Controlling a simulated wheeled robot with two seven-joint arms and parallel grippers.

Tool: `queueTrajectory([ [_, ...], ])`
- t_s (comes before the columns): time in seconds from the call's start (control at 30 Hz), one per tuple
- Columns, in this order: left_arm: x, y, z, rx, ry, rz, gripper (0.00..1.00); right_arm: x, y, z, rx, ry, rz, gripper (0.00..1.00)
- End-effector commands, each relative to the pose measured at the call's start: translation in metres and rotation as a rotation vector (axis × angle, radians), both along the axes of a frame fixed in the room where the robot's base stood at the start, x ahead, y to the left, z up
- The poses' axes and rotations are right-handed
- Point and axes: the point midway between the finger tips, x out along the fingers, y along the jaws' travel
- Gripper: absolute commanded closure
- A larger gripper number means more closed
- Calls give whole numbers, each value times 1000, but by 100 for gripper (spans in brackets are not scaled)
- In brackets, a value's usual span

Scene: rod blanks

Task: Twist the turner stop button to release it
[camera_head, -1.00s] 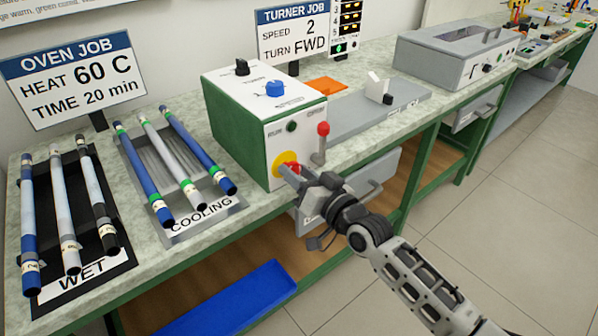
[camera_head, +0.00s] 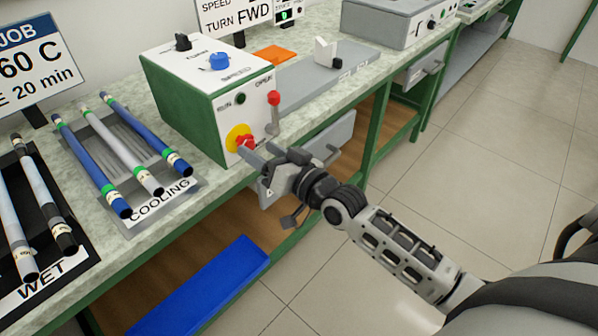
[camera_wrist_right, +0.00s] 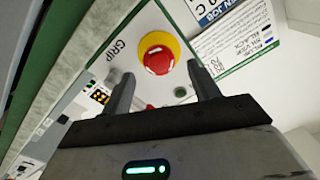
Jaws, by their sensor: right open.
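The turner stop button (camera_head: 246,143) is a red mushroom cap on a yellow disc, low on the front of the green-and-white turner box (camera_head: 205,135). In the right wrist view the button (camera_wrist_right: 157,58) shows in full, with pale marks on its cap. My right gripper (camera_head: 257,155) is open in front of it. In the wrist view its two fingers stand on either side below the button, with nothing between them. Whether a finger touches the cap cannot be told. My left gripper is not in view.
A red-knobbed lever (camera_head: 274,98) stands just right of the button. A black knob (camera_head: 183,42) and a blue knob (camera_head: 219,61) sit on the box top. The cooling rack (camera_head: 185,195) with rods lies left of the box. A blue tray (camera_head: 215,290) is below.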

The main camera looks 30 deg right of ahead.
Motion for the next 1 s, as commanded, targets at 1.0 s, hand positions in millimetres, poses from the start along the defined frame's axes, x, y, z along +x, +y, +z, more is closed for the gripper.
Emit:
queueTrajectory([
  [1.0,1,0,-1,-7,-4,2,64,-120,-43,1,2,-2,1,39],
])
